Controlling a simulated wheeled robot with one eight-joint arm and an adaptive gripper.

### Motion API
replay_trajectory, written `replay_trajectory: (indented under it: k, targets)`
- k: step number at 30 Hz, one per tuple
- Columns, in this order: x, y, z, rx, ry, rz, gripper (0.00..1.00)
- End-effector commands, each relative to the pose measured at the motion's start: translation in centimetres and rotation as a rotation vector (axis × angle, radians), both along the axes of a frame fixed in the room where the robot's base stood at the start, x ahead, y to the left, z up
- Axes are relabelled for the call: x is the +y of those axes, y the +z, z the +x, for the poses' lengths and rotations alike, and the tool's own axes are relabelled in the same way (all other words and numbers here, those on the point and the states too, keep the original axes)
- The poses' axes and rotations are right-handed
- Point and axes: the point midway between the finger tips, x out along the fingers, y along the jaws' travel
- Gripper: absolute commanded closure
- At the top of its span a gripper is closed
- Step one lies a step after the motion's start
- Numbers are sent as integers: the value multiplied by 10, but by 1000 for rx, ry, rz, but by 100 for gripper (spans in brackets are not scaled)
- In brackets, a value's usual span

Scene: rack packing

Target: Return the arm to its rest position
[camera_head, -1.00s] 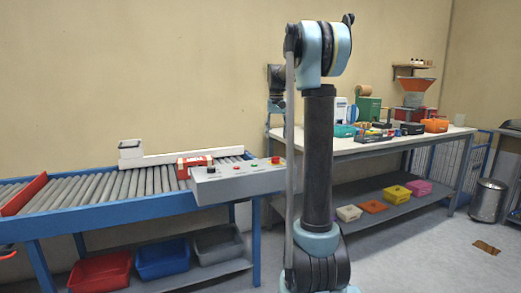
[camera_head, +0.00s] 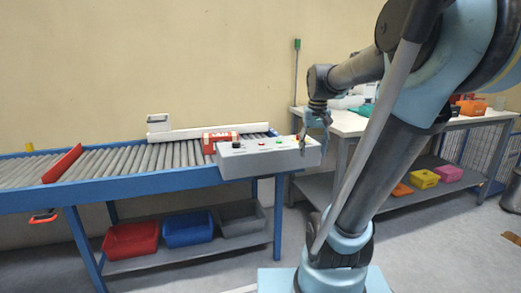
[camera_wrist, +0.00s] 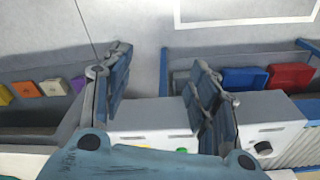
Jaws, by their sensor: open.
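My arm leans to the right in the head view, with its elbow high at the right edge and its forearm reaching back left. My gripper (camera_head: 318,122) hangs at the forearm's end, beside the right end of the grey control box (camera_head: 268,158) in the picture. In the wrist view the two blue-grey fingers (camera_wrist: 160,92) are spread apart with nothing between them. The control box (camera_wrist: 150,116) shows behind and between the fingers. Whether the gripper touches the box cannot be told.
A roller conveyor (camera_head: 110,185) with a red stop bar (camera_head: 62,163) and a red box (camera_head: 221,142) is at left. Red, blue and grey bins (camera_head: 240,222) sit on its lower shelf. A workbench (camera_head: 345,123) stands behind my arm, with coloured bins below. Floor between them is open.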

Motion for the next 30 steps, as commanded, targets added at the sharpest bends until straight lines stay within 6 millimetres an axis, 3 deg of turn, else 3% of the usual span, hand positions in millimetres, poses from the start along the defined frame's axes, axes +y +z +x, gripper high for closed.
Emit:
replay_trajectory:
  k: [6,18,24,30]
  targets:
    - [0,-44,-58,-24,15,-2,46]
    - [0,-135,-142,-69,41,-6,46]
    - [-1,-161,-161,-80,47,-7,46]
    - [-1,-166,-164,-82,49,-8,46]
